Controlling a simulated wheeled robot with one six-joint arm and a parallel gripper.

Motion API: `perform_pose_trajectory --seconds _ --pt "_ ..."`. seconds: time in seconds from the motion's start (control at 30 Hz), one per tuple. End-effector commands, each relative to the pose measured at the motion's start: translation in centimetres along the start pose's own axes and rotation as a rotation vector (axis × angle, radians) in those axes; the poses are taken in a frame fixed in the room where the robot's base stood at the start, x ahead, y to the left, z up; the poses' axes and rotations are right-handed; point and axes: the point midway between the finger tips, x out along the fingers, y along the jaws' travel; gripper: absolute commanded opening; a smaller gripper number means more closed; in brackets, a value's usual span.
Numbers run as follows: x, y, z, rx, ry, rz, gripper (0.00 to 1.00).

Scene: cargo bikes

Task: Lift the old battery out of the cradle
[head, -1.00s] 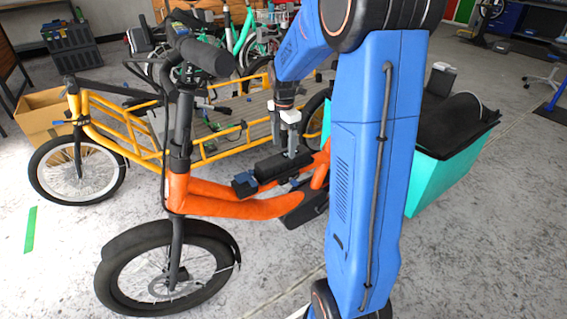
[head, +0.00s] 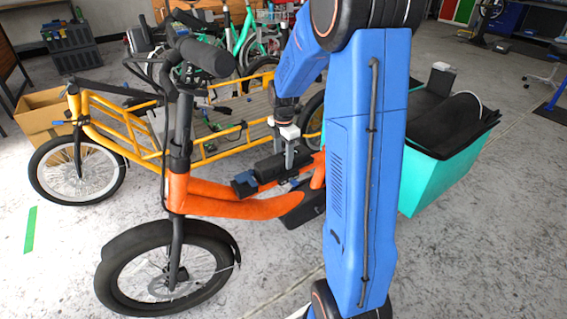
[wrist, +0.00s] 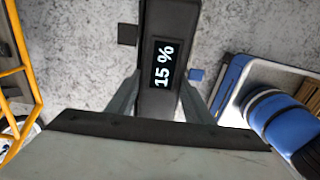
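The old battery (head: 269,167) is a black block lying along the orange bike's frame. In the wrist view the battery (wrist: 157,110) points away from me, with a display reading "15 %". My gripper (head: 287,158) points down at the battery from above. In the wrist view my gripper's fingers (wrist: 160,85) lie one along each side of the battery, very close to it; I cannot tell whether they press on it. The cradle is mostly hidden under the battery; a small blue piece (wrist: 196,74) and a black piece stick out beside it.
The orange bike's handlebar (head: 205,57) stands to the left of my gripper. A yellow cargo bike (head: 100,115) is behind it. A teal cargo box (head: 440,165) with a black cover is to the right. Grey floor is free at the front left.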

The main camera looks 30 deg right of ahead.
Motion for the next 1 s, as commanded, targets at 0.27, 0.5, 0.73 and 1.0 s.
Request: perform_pose_trajectory --seconds 0.27,0.5,0.73,1.0 --pt "-0.1 0.1 0.0 0.0 -0.001 0.002 0.0" --pt "-0.4 0.1 0.0 0.0 -0.001 0.003 0.0" --pt "-2.8 0.1 0.0 0.0 -0.002 0.006 0.0" --pt "-7.1 0.1 0.1 0.0 -0.002 0.006 0.0"
